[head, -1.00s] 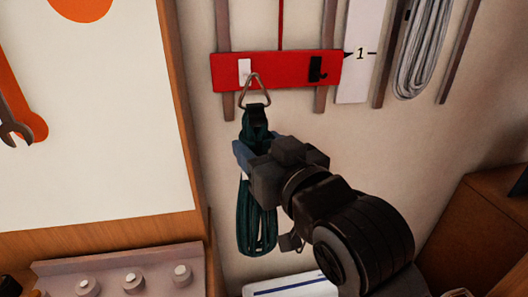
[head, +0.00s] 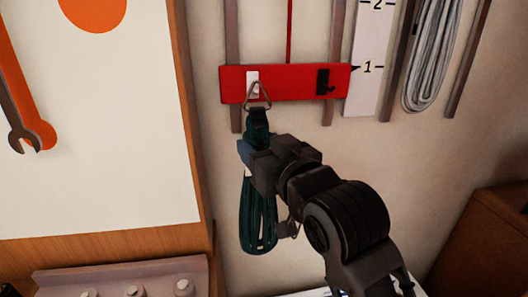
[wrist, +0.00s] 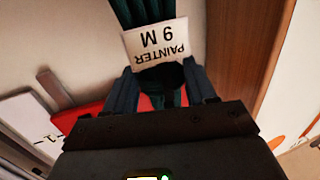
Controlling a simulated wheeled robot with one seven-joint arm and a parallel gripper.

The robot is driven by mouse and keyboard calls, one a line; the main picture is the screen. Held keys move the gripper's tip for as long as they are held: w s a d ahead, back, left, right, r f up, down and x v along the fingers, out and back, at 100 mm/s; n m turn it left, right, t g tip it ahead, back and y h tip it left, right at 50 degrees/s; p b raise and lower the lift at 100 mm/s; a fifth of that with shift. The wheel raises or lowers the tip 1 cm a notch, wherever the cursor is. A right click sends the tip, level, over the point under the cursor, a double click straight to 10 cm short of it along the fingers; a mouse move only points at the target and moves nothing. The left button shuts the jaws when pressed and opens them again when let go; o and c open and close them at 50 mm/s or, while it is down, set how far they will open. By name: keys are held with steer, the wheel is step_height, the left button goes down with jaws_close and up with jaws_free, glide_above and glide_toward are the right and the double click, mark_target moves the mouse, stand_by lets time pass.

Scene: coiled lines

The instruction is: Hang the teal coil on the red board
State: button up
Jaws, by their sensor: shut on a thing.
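The teal coil (head: 258,215) hangs down in the head view, with a dark strap and a triangular metal ring (head: 258,97) at its top. My gripper (head: 248,155) is shut on the coil's upper part. The red board (head: 290,88) is on the wall, with a white hook (head: 253,82) at left and a black hook (head: 325,82) at right. The ring overlaps the lower part of the white hook; whether it is on the hook or in front of it I cannot tell. In the wrist view the coil (wrist: 135,12) shows a white label (wrist: 156,42) reading PAINTER 9 M.
A white panel with an orange shape and a wrench (head: 20,130) stands at left. A scale strip (head: 368,60) and a grey coil (head: 432,55) are right of the board. A rack with knobs (head: 130,278) is at lower left; a brown cabinet (head: 490,240) is at lower right.

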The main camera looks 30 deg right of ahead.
steer(key=shift+w+d+f, duration=0.1)
steer(key=shift+w+d, duration=0.2)
steer(key=shift+w, duration=0.55)
steer(key=shift+w+d+f+b, duration=0.15)
steer(key=shift+w+f+b, duration=0.2)
steer(key=shift+w, duration=0.1)
steer(key=shift+f, duration=0.1)
steer(key=o, duration=1.5)
steer(key=shift+f, duration=0.1)
steer(key=s, duration=0.5)
steer(key=s+b, duration=0.1)
steer(key=s, duration=0.1)
steer(key=shift+s+a+r, duration=0.2)
steer(key=shift+s+r, duration=0.05)
steer(key=shift+s, duration=0.1)
